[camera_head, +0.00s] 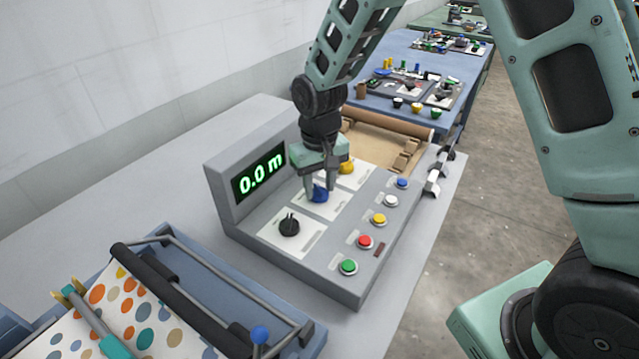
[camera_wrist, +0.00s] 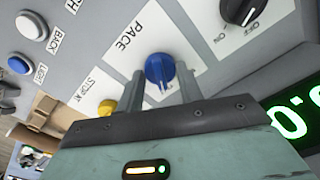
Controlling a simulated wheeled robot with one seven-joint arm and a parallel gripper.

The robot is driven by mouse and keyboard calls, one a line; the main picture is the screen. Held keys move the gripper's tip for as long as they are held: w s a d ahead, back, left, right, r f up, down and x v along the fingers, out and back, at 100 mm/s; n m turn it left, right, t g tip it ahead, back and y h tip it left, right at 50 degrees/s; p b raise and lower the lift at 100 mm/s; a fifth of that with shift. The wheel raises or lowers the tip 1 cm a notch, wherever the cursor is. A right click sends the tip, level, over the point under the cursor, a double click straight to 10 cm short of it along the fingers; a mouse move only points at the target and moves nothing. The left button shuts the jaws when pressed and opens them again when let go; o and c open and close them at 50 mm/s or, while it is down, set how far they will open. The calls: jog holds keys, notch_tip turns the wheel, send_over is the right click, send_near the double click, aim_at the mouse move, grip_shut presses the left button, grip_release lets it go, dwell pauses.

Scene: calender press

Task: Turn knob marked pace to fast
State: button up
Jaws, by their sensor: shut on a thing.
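The blue knob (camera_head: 320,194) sits on a white plate in the middle of the grey console. In the wrist view the plate beside this knob (camera_wrist: 159,67) reads PACE. The knob's ridge points down the wrist picture, toward my gripper's body. The fast mark cannot be read in either view. My gripper (camera_head: 319,188) reaches down onto the blue knob from above. In the wrist view its two fingers (camera_wrist: 162,84) stand on either side of the knob and are shut on it. The fingers partly hide the knob in the head view.
A black ON/OFF knob (camera_head: 289,227) and a yellow knob (camera_head: 347,167) flank the blue one. Several push buttons, including a green one (camera_head: 348,267), line the console's right side. A green display (camera_head: 260,173) reads 0.0 m. A patterned sheet (camera_head: 125,315) lies at lower left.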

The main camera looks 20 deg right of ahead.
aim_at(319, 188)
dwell(0.5)
jog(key=o, duration=1)
jog(key=shift+r, duration=0.1)
notch_tip(319, 188, up, 17)
jog(key=shift+r+b, duration=0.15)
jog(key=shift+b, duration=0.9)
